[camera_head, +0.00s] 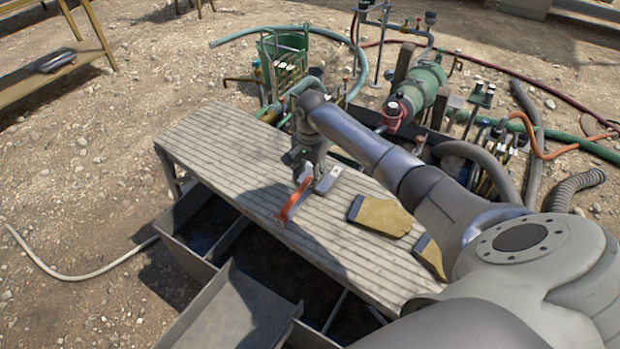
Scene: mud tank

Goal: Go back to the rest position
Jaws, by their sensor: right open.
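My right arm reaches in from the lower right over a grey ridged bench (225,150). My right gripper (312,177) is open at the end of it, pointing down just above the bench top. An orange-red handled tool (293,200) is right beside and below the gripper on the bench; I cannot tell whether they touch. Two tan work gloves with dark cuffs, one (384,217) in the open and one (430,256) partly behind my arm, lie to the right. My left gripper is not in view.
Open metal bins (205,225) and a sloping grey plate (235,312) lie along the bench's near side. Behind stand a green bucket (283,45), a green pump (424,90) and many hoses. A yellow-framed table (40,72) is at upper left. Open dirt lies left.

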